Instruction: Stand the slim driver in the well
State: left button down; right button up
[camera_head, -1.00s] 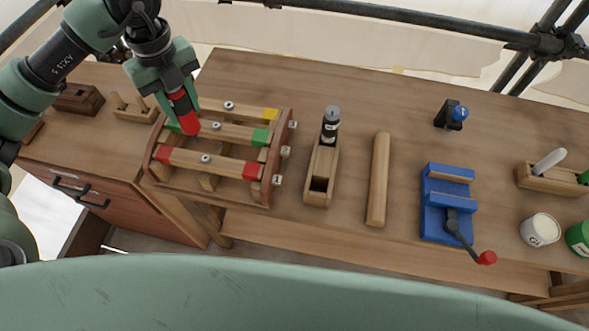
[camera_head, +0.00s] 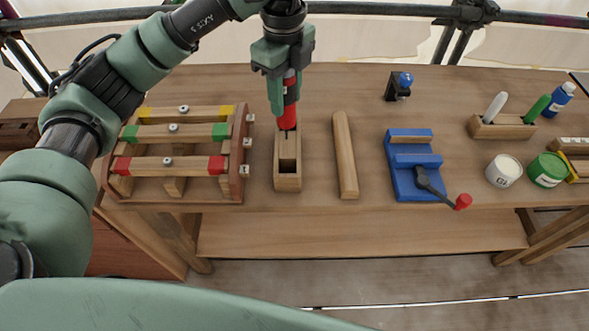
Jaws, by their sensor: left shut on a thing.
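My left gripper (camera_head: 283,72) is shut on a red and black driver (camera_head: 289,108), which hangs handle-up with its thin shaft pointing down. The driver is over the far part of a narrow wooden block (camera_head: 288,184) on the bench. The block has a dark square well (camera_head: 287,165) at its near end. The shaft's tip shows against the block, but I cannot tell whether it is inside an opening or above it. The black-handled piece at the block's far end is hidden behind the gripper and driver. My right gripper is not in view.
Left of the block stands a wooden rack (camera_head: 243,150) with yellow, green and red-ended bars. Close on its right lies a wooden bar (camera_head: 345,155). Further right are a blue vise (camera_head: 405,180), a white jar (camera_head: 503,171) and a green tin (camera_head: 546,170).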

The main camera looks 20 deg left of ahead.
aim_at(286, 139)
pick_arm(q)
notch_tip(286, 139, down, 10)
jog(key=shift+r, duration=0.2)
notch_tip(286, 139, down, 3)
jog(key=shift+f+p, duration=0.15)
jog(key=shift+p, duration=0.25)
notch_tip(286, 139, down, 5)
jog(key=shift+r+p, duration=0.2)
jog(key=shift+p, duration=0.2)
jog(key=shift+f, duration=0.2)
jog(key=c, duration=0.9)
grip_release()
jog(key=shift+c, duration=0.2)
